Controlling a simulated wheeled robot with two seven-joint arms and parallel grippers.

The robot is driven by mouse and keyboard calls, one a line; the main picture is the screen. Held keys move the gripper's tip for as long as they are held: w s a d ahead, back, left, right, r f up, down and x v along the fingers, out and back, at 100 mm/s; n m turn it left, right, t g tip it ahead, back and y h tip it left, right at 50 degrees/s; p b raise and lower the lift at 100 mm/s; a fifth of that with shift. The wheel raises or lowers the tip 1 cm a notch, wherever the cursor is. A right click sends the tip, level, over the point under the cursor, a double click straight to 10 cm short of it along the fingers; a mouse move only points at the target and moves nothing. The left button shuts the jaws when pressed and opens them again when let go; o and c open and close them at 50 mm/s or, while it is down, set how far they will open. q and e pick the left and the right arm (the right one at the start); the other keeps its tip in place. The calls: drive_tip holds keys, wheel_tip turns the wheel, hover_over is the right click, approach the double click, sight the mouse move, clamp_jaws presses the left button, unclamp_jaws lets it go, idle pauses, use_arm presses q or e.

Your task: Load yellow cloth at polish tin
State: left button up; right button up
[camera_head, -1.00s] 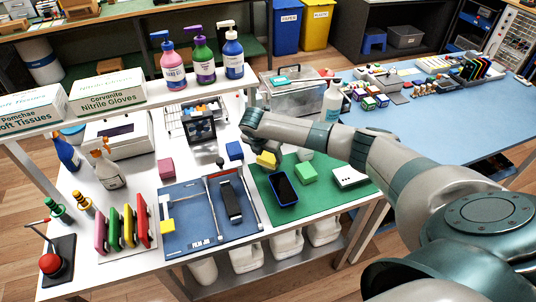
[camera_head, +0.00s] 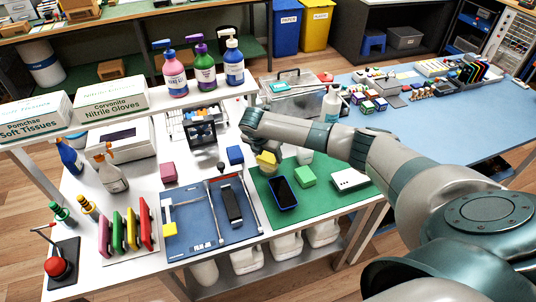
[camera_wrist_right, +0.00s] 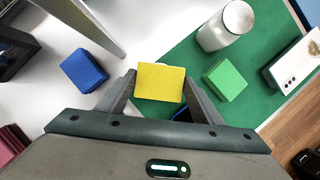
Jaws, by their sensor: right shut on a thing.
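The yellow cloth (camera_head: 267,158) is a small block-like pad. My right gripper (camera_wrist_right: 160,88) is shut on it, and the cloth (camera_wrist_right: 160,80) sits between the two fingertips in the right wrist view. In the head view my right gripper (camera_head: 258,146) is above the left back part of the green mat (camera_head: 330,198). A pale, round-topped cylinder (camera_wrist_right: 236,18), possibly the polish tin, stands on the mat; it also shows in the head view (camera_head: 305,156), right of the cloth and apart from it. My left gripper is not in view.
A blue block (camera_head: 235,155) is left of the gripper, and a green block (camera_head: 305,177) is right of it. A white phone-like item (camera_head: 349,180) is at the mat's right. A blue film jig (camera_head: 190,240) lies left.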

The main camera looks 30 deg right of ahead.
sight(265, 157)
drive_tip(key=shift+r+p, duration=1.95)
drive_tip(key=shift+r, duration=0.3)
drive_tip(key=shift+w+a+m+b, duration=0.1)
drive_tip(key=shift+a+m+b, duration=0.25)
drive_tip(key=shift+a, duration=0.15)
drive_tip(key=s+a+r+m+g+b, duration=0.25)
drive_tip(key=a+m+b, duration=0.2)
drive_tip(key=a, duration=0.25)
drive_tip(key=s+a+r+m+g+b, duration=0.1)
drive_tip(key=s+a+m+g+b, duration=0.15)
drive_tip(key=a+m, duration=0.4)
drive_tip(key=s+a+r+m+g+y+b, duration=0.1)
drive_tip(key=s+a+r+m+y+b, duration=0.1)
drive_tip(key=s+m, duration=0.4)
drive_tip(key=s+a+r+m+g+y+b, duration=0.1)
drive_tip(key=s+a+m+b, duration=0.3)
drive_tip(key=s, duration=0.8)
drive_tip(key=shift+a+r+m+y+b, duration=0.35)
drive_tip(key=shift+r+m+y+b, duration=0.2)
drive_tip(key=shift+m+b, duration=0.55)
